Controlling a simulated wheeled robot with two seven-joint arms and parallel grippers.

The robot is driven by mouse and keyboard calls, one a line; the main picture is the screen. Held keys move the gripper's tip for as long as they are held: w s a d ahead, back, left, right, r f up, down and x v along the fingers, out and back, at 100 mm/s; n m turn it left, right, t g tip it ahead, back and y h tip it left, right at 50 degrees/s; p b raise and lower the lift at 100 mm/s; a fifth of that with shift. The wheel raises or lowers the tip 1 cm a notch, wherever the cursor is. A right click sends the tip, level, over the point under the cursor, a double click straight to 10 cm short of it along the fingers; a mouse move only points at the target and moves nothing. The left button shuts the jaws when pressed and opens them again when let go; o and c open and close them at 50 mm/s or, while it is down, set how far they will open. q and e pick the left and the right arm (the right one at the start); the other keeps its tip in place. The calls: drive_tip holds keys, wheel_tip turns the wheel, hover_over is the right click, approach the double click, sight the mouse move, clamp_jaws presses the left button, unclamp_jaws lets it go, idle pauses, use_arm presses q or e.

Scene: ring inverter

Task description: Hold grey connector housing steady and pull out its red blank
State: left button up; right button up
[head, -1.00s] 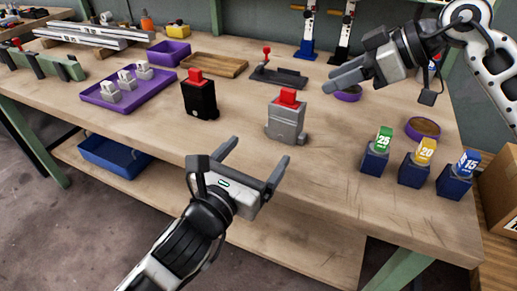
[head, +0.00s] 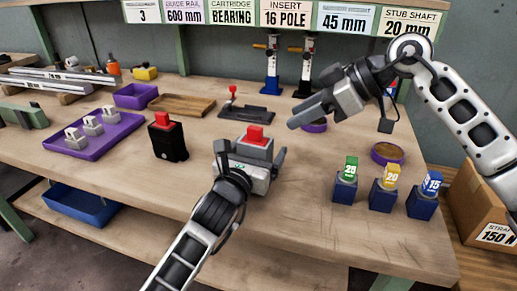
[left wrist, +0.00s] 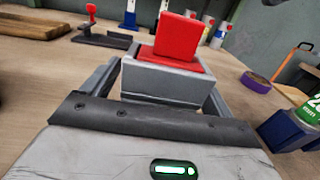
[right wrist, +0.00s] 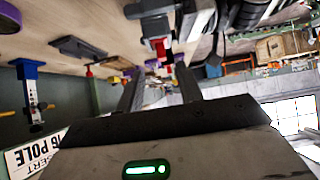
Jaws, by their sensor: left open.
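The grey connector housing (head: 252,150) stands upright on the workbench with the red blank (head: 255,134) in its top. The left wrist view shows the housing (left wrist: 165,84) and blank (left wrist: 176,40) close ahead. My left gripper (head: 250,152) is open, with one finger on either side of the housing. Whether the fingers touch it is unclear. My right gripper (head: 293,122) is open and empty, above and right of the housing. The right wrist view shows the red blank (right wrist: 160,46) beyond the fingers, upside down. The left gripper hides the housing's lower front.
A black housing with a red top (head: 165,139) stands to the left, beside a purple tray (head: 118,133) of grey parts. Several numbered blue blocks (head: 382,192) stand to the right. A black fixture with a red knob (head: 245,112) lies behind.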

use_arm(q)
drive_tip(key=shift+w+d, duration=0.1)
drive_tip(key=shift+w, duration=0.15)
